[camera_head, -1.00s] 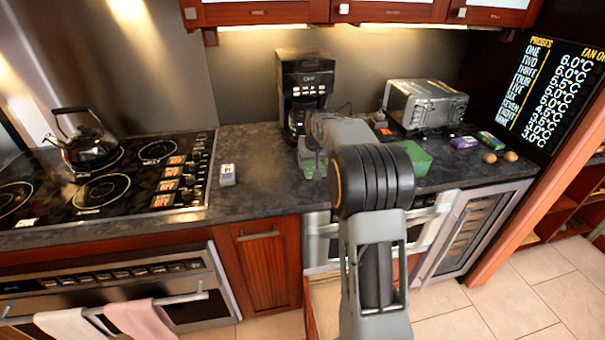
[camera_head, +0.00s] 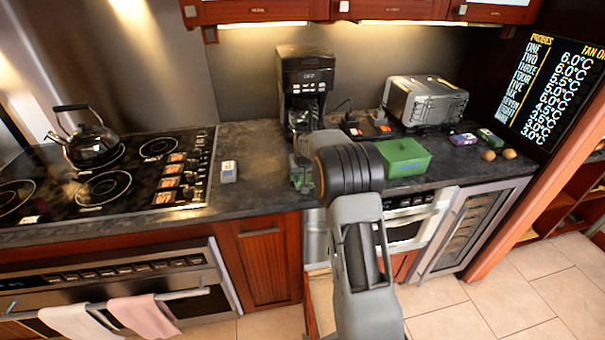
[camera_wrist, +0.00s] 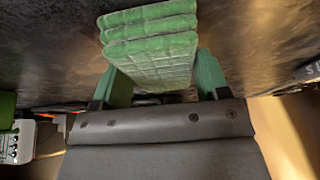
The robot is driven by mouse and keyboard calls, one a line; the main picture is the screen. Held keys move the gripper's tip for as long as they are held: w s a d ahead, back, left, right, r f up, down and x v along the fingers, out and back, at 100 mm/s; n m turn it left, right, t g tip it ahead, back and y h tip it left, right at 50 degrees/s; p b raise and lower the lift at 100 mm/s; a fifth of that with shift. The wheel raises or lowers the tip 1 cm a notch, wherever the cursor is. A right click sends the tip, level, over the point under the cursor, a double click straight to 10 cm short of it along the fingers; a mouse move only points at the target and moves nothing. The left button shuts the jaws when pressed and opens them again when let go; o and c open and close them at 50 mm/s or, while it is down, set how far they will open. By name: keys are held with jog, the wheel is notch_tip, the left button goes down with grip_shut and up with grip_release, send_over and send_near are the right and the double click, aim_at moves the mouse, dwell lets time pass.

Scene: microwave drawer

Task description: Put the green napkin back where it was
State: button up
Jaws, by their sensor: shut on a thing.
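The green napkin (camera_wrist: 150,47) is a folded, layered, quilted cloth. In the wrist view it sits between the two green-tipped fingers of my gripper (camera_wrist: 163,85), which is shut on it. The dark countertop (camera_wrist: 245,40) fills the view behind it. In the head view my gripper (camera_head: 302,172) is over the front part of the counter, in front of the coffee maker, and is mostly hidden by my arm. The napkin cannot be told clearly there. I cannot tell whether the napkin touches the counter.
A coffee maker (camera_head: 304,85) stands behind my gripper, and a green box (camera_head: 403,157) to its right. A toaster (camera_head: 426,101), small packets (camera_head: 463,139) and two brown round items (camera_head: 489,155) are farther right. A small grey device (camera_head: 229,172) stands left, with bare counter (camera_head: 262,165) beside it.

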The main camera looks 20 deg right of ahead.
jog(key=shift+f, duration=0.2)
jog(key=o, duration=0.8)
jog(key=shift+r, duration=0.1)
jog(key=shift+o, duration=0.2)
